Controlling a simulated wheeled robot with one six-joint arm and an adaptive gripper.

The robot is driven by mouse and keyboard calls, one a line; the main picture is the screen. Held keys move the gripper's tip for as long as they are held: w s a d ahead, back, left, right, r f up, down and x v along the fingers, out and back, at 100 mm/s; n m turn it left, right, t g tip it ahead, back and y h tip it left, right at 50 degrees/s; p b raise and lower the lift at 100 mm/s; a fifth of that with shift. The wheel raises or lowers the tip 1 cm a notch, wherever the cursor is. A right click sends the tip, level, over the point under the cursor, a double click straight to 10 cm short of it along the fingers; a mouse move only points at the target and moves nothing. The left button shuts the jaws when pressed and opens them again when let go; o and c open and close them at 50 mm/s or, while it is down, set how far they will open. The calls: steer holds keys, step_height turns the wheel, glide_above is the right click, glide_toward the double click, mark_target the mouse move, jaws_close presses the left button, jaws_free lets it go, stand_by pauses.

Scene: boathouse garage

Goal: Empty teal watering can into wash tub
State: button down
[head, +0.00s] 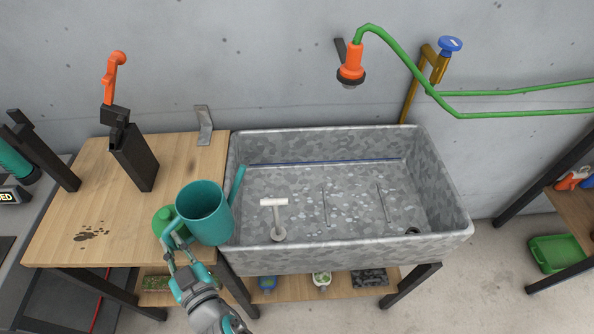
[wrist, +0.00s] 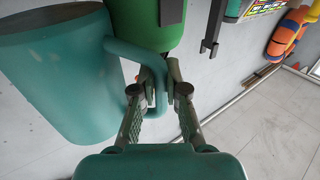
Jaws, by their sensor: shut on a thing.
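The teal watering can (head: 204,212) is at the left end of the wash tub, with its open top facing the head camera and its spout pointing toward the tub. My gripper (head: 179,254) is shut on its handle, which also shows between the fingers in the wrist view (wrist: 158,88). The can's body (wrist: 60,75) fills the left of the wrist view. The grey metal wash tub (head: 345,252) stands to the right of the can. Whether the can touches the tub rim or the bench, and what is inside it, I cannot tell.
A green rounded object (head: 162,220) is close behind the can on the wooden bench (head: 75,200). A black stand with an orange handle (head: 130,150) is farther back. A white-handled tool (head: 275,215) is in the tub. A green hose (head: 400,65) hangs above it.

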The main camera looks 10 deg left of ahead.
mark_target(169, 240)
steer(key=shift+r, duration=0.1)
steer(key=shift+r, duration=1.45)
